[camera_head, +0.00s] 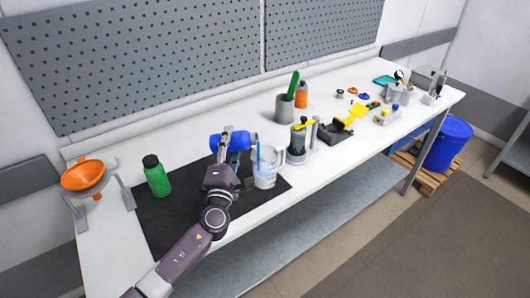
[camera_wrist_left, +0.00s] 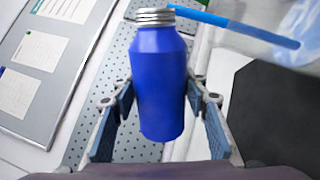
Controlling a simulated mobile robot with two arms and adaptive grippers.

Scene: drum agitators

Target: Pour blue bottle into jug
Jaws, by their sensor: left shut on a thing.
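My left gripper (camera_head: 228,147) is shut on the blue bottle (camera_head: 241,141) and holds it over the dark mat, lying nearly on its side. In the left wrist view the blue bottle (camera_wrist_left: 160,90) sits between the two finger pads of the gripper (camera_wrist_left: 160,118). Its silver threaded neck is uncapped. The clear jug (camera_head: 265,178) stands on the mat just right of the gripper, with pale content low in it and a blue stick (camera_head: 258,152) in it. Part of the jug shows at the upper right of the wrist view (camera_wrist_left: 305,45). No stream of liquid is visible. My right gripper is out of view.
A green bottle (camera_head: 157,178) stands on the dark mat (camera_head: 165,215) at left, near an orange funnel (camera_head: 84,176) in a stand. A grey device (camera_head: 298,145) stands close right of the jug. A grey cup (camera_head: 285,108) and orange bottle (camera_head: 302,95) are behind.

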